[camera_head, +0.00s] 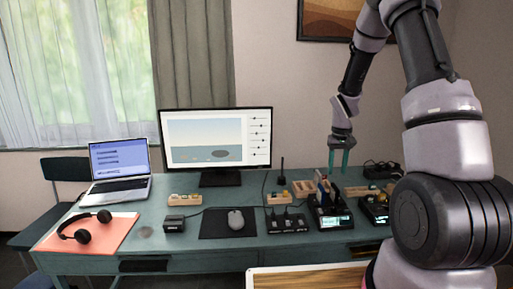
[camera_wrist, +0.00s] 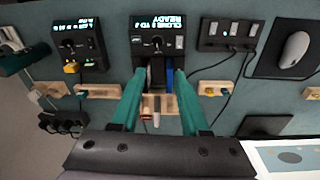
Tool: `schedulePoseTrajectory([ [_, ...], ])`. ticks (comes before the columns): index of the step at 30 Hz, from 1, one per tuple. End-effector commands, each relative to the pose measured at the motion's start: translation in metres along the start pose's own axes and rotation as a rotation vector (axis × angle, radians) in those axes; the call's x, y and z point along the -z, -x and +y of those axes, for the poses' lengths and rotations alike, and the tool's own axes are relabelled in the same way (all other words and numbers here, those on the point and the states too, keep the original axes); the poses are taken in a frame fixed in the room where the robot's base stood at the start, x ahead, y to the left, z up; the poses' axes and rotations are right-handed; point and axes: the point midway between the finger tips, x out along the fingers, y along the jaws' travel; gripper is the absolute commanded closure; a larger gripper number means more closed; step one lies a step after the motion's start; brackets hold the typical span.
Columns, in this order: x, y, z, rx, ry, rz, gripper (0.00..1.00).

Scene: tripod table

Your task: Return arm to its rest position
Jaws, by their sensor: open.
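My arm reaches in from the right in the head view and bends down over the back right of the desk. My gripper (camera_head: 339,170) has two teal fingers pointing down, apart, with nothing seen between their tips. In the wrist view my gripper (camera_wrist: 155,76) is open above the desk. Its fingers frame a small wooden holder (camera_wrist: 151,106) with slim items in it, and a black device with a lit display (camera_wrist: 158,28) lies beyond the tips. I cannot tell whether the fingers touch anything.
The teal desk (camera_head: 185,260) holds a laptop (camera_head: 119,172), a monitor (camera_head: 216,140), headphones (camera_head: 84,228) on an orange sheet, a mouse (camera_head: 236,219) on a black mat, and a lit dock (camera_head: 331,217). Small devices and cables crowd the right side. The air above the desk's left is free.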

Motion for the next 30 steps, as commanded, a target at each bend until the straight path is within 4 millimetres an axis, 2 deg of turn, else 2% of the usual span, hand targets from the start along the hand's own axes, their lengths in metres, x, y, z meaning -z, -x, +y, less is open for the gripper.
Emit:
schedulePoseTrajectory([
  [1,-0.002,0.03,-0.003,0.005,-0.016,0.033,0.55],
  [6,-0.024,0.114,-0.011,0.036,-0.078,0.123,0.55],
  [11,-0.058,0.182,-0.021,0.076,-0.133,0.202,0.55],
  [15,-0.094,0.233,-0.029,0.119,-0.176,0.272,0.55],
  [18,-0.123,0.263,-0.034,0.154,-0.205,0.32,0.55],
  [24,-0.186,0.307,-0.045,0.235,-0.253,0.412,0.55],
  [30,-0.235,0.327,-0.053,0.304,-0.283,0.475,0.55],
])
